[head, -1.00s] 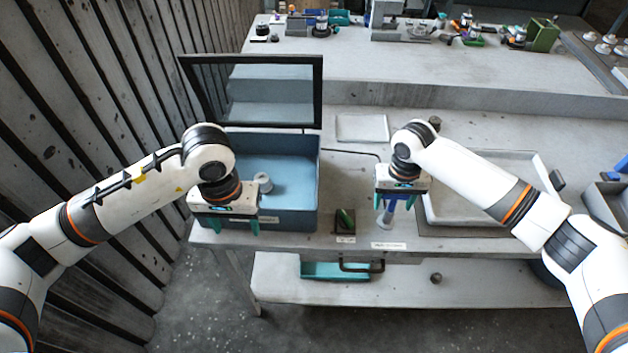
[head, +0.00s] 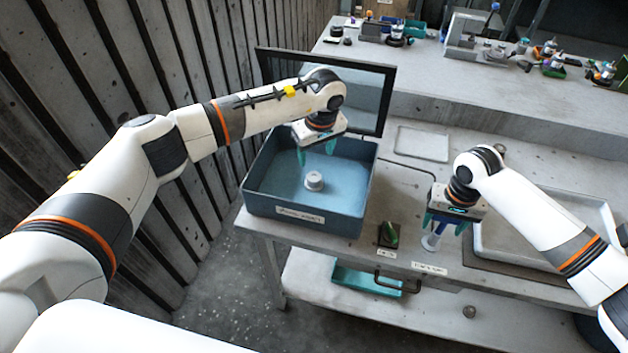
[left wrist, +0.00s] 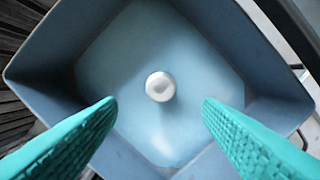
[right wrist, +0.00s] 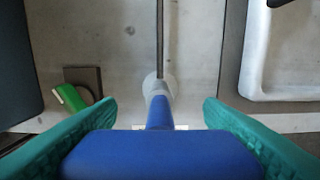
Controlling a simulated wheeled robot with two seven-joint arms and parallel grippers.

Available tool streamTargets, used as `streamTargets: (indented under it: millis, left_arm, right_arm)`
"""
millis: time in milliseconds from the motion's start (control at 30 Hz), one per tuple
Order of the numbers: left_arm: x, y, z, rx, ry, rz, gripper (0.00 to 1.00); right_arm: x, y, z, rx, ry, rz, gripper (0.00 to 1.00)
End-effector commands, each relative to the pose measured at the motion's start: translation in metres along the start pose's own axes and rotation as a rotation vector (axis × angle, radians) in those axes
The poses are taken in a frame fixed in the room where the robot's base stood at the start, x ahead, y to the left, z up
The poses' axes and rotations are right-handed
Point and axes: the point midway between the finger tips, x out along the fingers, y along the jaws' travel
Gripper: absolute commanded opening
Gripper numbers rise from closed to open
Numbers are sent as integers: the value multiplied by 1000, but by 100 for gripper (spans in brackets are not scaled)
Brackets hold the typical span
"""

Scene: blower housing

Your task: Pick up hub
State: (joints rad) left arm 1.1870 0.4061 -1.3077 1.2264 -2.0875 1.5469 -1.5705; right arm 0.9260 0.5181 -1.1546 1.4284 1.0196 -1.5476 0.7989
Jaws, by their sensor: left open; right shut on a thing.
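The hub is a small pale grey cylinder (head: 314,181) standing on the floor of the blue open box (head: 300,222). In the left wrist view the hub (left wrist: 160,86) appears centred between my fingers and below them. My left gripper (head: 317,153) is open and empty above the box, apart from the hub. My right gripper (head: 448,220) is shut on a blue-handled tool (head: 434,241) at the front of the table. In the right wrist view the tool's wide blue top (right wrist: 160,155) fills the space between the fingers.
The box's dark-framed lid (head: 387,100) stands open behind it. A small dark holder with a green item (head: 390,235) sits between box and tool. A pale tray (head: 490,255) lies right; a flat plate (head: 422,144) lies behind. A teal bin (head: 350,278) is on the lower shelf.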

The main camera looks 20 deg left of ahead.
Motion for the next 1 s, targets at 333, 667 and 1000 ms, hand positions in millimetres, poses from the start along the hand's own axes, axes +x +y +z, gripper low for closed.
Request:
streamTargets:
  millis: [333,667,1000]
  left_arm:
    - [45,0,-1,2,2,0,61]
    - [88,-1,-4,3,4,1,61]
    - [97,-1,-4,4,1,-1,61]
  right_arm:
    - [0,0,0,0,-1,1,39]
    - [0,0,0,0,-1,1,39]
    - [0,0,0,0,-1,0,39]
